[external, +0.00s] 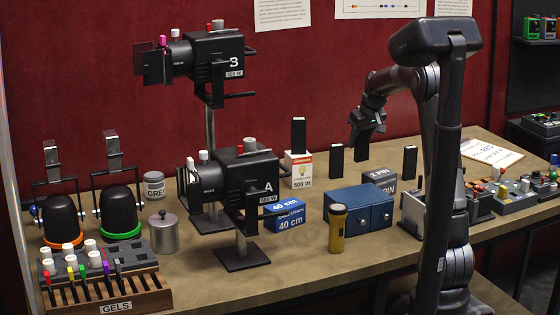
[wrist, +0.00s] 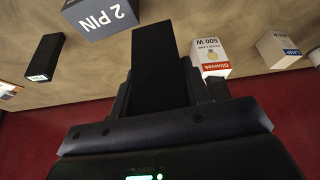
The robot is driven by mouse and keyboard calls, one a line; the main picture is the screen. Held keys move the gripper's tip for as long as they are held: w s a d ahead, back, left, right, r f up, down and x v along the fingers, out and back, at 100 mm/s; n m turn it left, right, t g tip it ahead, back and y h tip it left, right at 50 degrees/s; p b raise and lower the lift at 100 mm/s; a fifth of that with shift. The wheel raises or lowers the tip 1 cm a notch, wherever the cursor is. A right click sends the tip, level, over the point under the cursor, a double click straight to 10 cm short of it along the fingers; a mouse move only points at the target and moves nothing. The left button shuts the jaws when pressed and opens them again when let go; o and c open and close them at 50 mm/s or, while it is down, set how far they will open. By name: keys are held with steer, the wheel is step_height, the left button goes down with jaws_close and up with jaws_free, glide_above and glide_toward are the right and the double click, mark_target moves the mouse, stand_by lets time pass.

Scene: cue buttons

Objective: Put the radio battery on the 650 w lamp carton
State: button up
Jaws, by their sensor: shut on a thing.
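My gripper (external: 368,118) is shut on a black upright block that looks like a radio battery (external: 361,143). It holds the block above the table, behind the 2 PIN box. In the wrist view the held block (wrist: 158,62) fills the space between the fingers. A lamp carton (external: 301,171), white with an orange top band, reads 500 W; it also shows in the wrist view (wrist: 209,54), beside the held block. No carton legibly reads 650 W. Another white carton (wrist: 279,50) with blue lettering shows in the wrist view.
More black blocks stand near the wall, one left of my gripper (external: 336,158) and one to its right (external: 409,162). The grey 2 PIN box (external: 380,178), a blue case (external: 357,209) and a yellow flashlight (external: 337,228) stand in front. Lamps A and B stand left.

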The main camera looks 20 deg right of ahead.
steer(key=w+a+r+n, duration=0.1)
steer(key=w+a+r, duration=0.2)
steer(key=w+a, duration=0.3)
steer(key=w+a+r+n+y, duration=0.15)
steer(key=w+a, duration=0.25)
steer(key=a, duration=0.4)
steer(key=w+a+r+n, duration=0.1)
steer(key=w+a+r, duration=0.25)
steer(key=a, duration=0.35)
steer(key=shift+w+a+f, duration=0.75)
steer(key=shift+a+f, duration=1.15)
steer(key=shift+w+a+f, duration=0.8)
steer(key=shift+a+f, duration=1.05)
steer(key=shift+a, duration=0.05)
steer(key=shift+w+a+f, duration=0.75)
steer(key=shift+a+f, duration=1.15)
steer(key=shift+f, duration=0.1)
steer(key=o, duration=1)
steer(key=shift+o, duration=0.2)
